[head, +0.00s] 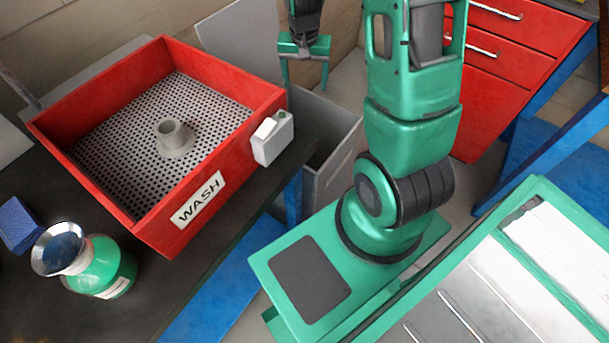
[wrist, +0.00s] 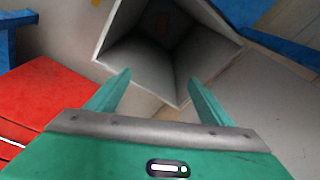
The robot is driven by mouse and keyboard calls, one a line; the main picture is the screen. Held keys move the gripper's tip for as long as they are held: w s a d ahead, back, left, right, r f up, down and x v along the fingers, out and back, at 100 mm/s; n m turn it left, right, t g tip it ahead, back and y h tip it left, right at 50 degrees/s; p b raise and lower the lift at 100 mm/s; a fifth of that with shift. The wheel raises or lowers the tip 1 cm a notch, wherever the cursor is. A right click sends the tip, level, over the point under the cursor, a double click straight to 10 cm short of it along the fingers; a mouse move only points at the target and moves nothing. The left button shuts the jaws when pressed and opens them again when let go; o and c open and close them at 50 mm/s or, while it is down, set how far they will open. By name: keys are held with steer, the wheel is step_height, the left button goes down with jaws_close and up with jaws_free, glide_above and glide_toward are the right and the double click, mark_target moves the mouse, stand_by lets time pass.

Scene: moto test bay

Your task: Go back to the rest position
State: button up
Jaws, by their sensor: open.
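My gripper (head: 305,84) hangs at the top middle of the head view, its two green fingers pointing down and apart. It is open, with nothing between the fingers. In the wrist view the same gripper (wrist: 158,76) shows its spread fingers above an open grey bin (wrist: 130,70). The bin (head: 338,160) stands on the floor beside the bench in the head view. Part of my arm rises in front of the bin's right side.
A red wash tray (head: 205,205) with a grey cup-like piece (head: 174,138) sits on the dark bench (head: 240,225) at left. A green bottle with a metal funnel (head: 108,270) stands at the front left. Red drawers (head: 515,45) and a blue-legged bench (head: 560,130) are at right.

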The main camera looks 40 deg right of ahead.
stand_by(0.4)
steer(key=s+r, duration=0.5)
steer(key=s, duration=0.4)
steer(key=s+r+n+y, duration=0.1)
steer(key=s+r, duration=0.4)
steer(key=s, duration=0.4)
steer(key=s+a+r+n+g, duration=0.1)
steer(key=s+r, duration=0.5)
steer(key=s, duration=0.3)
steer(key=shift+s, duration=0.15)
